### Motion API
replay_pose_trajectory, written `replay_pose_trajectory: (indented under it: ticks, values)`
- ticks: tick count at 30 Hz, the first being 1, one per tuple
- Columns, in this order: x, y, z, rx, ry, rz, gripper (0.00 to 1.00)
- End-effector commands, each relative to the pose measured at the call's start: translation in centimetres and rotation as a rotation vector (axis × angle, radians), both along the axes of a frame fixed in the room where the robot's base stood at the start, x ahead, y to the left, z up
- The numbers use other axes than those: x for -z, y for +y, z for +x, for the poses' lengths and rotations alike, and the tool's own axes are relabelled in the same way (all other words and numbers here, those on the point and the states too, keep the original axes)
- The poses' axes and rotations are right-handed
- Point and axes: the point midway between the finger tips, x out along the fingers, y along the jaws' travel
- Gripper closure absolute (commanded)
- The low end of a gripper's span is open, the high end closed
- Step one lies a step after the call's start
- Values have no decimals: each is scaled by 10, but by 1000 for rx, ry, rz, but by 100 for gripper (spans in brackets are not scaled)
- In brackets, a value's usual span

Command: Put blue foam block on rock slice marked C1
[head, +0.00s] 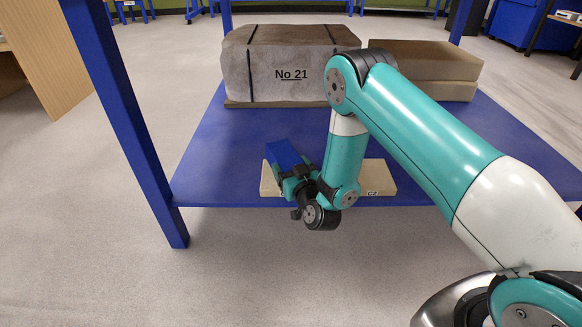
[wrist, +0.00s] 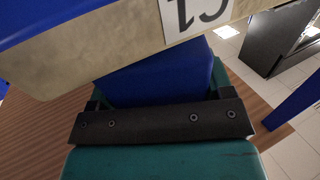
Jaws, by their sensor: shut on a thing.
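My gripper (head: 290,180) is shut on the blue foam block (head: 284,155) above the front edge of the blue shelf. The block also shows between the jaws in the wrist view (wrist: 160,78). The beige rock slice marked C1 (wrist: 100,58) crosses the top of the wrist view, its label upside down. The block lies over this slice; I cannot tell whether they touch. In the head view, a pale slice (head: 267,187) shows under the block, its label hidden by my gripper. To its right, behind my arm, is a slice marked C2 (head: 385,176).
A large wrapped block marked No 21 (head: 290,85) stands at the back of the blue shelf (head: 215,150). Beige slabs (head: 425,62) are stacked to its right. A blue post (head: 125,110) rises at the shelf's front left corner. The shelf's middle is clear.

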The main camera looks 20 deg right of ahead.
Motion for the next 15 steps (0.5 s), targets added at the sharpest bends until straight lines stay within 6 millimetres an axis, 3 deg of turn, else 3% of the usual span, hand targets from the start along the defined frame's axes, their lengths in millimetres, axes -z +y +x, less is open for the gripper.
replay_pose_trajectory:
  ticks: [13, 14, 15]
  values:
    - [10, 0, 0, 0, 0, 0, 66]
    - [10, 0, 0, 0, 0, 0, 24]
    - [9, 0, 0, 0, 0, 0, 15]
